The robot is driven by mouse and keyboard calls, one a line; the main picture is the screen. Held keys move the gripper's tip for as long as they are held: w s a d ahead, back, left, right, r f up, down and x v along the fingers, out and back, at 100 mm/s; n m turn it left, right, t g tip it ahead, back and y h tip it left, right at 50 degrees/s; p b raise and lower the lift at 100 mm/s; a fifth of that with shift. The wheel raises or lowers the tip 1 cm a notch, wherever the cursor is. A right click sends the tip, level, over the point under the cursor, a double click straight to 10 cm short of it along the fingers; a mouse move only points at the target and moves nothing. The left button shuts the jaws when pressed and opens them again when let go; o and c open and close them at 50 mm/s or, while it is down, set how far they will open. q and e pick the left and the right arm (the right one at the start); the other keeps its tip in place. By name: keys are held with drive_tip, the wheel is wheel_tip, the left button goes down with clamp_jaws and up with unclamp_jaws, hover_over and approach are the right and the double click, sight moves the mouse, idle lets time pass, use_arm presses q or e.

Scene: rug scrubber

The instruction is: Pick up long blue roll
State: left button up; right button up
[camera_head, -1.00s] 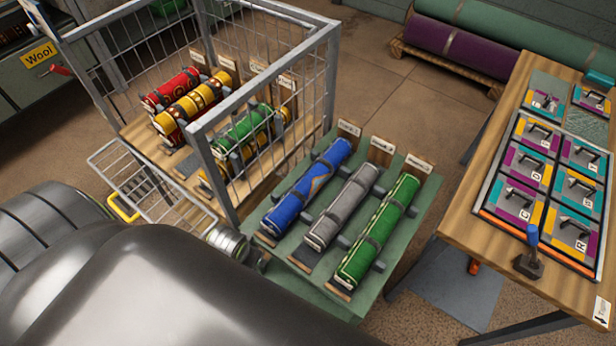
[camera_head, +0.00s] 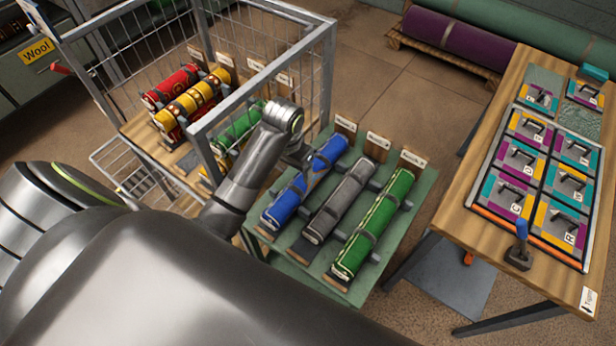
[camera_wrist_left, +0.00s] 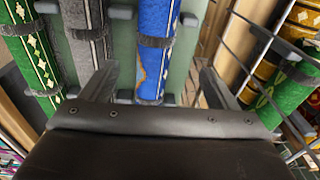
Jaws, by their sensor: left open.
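The long blue roll (camera_head: 322,163) lies on the green rack (camera_head: 410,222), leftmost of three rolls, beside a grey roll (camera_head: 338,200) and a green roll (camera_head: 372,225). In the left wrist view the blue roll (camera_wrist_left: 156,20) runs down the middle, with dark bands across it. In the head view my left gripper (camera_head: 296,154) is just left of the blue roll's upper part, mostly hidden by the wrist. My right gripper is out of view.
A wire cage (camera_head: 325,80) with red, yellow and green rolls stands close on the left of the rack. Its bars also show at right in the wrist view (camera_wrist_left: 245,75). A wooden table (camera_head: 480,225) with colored tiles stands right. Floor is clear behind the rack.

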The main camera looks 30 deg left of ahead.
use_arm(q)
drive_tip(key=w+d+r+g, duration=0.1)
drive_tip(key=w+r, duration=0.3)
drive_tip(key=w, duration=0.3)
wheel_tip(320, 180, down, 4)
drive_tip(key=b, duration=0.4)
drive_tip(key=shift+s+d+f, duration=0.1)
drive_tip(key=shift+f, duration=0.15)
wheel_tip(320, 180, down, 7)
drive_tip(key=shift+r+p, duration=0.2)
drive_tip(key=shift+p, duration=0.15)
wheel_tip(320, 180, down, 4)
drive_tip(key=shift+s+f, duration=0.15)
drive_tip(key=shift+f, duration=0.75)
drive_tip(key=shift+r, duration=0.1)
drive_tip(key=c, duration=1.4)
